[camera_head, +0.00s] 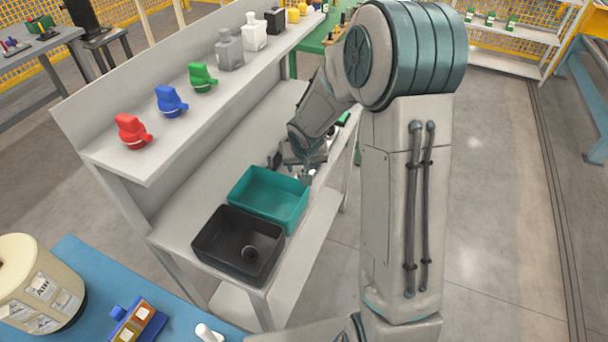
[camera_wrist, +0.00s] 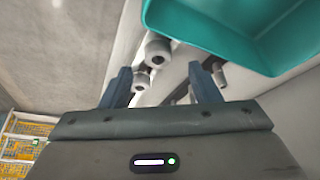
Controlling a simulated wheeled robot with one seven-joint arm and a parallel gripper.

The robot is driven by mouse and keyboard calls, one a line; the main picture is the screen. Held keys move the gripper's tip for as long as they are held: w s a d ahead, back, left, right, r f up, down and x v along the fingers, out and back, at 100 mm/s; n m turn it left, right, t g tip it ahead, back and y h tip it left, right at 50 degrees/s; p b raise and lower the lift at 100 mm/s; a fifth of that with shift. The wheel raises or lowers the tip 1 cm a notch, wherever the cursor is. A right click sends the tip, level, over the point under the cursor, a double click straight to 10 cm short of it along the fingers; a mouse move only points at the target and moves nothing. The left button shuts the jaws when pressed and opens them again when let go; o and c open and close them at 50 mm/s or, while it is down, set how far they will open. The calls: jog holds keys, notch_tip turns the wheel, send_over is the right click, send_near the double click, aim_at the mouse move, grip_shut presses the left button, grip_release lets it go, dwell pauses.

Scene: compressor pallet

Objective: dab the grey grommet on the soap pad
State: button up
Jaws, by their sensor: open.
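My gripper (camera_wrist: 162,80) is open, its two dark blue fingers apart in the wrist view. In the head view my gripper (camera_head: 304,174) is low over the shelf just beyond the teal bin, partly hidden by my arm. A grey, round-ended piece (camera_wrist: 157,50) lies ahead of the fingers, and a second grey piece (camera_wrist: 140,82) shows near the left finger. Either may be the grey grommet; I cannot tell which, and nothing is clearly held. I cannot make out a soap pad for certain.
The teal bin (camera_head: 247,202) looks empty and stands beside the black bin (camera_head: 212,249); the teal bin (camera_wrist: 200,36) is close at upper right in the wrist view. The upper shelf (camera_head: 112,159) bears coloured parts and bottles. A blue table (camera_head: 92,262) is at lower left.

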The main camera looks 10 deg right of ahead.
aim_at(303, 170)
jog(key=x, duration=0.4)
jog(key=shift+d, duration=0.1)
jog(key=c, duration=1)
jog(key=shift+c, duration=0.2)
jog(key=shift+r, duration=0.45)
jog(key=r, duration=0.2)
jog(key=d+r, duration=0.1)
jog(key=r, duration=0.1)
jog(key=shift+s, duration=0.35)
jog(key=s+d+r+p, duration=0.3)
jog(key=s+d+r, duration=0.3)
jog(key=s+d, duration=0.1)
jog(key=shift+s, duration=0.4)
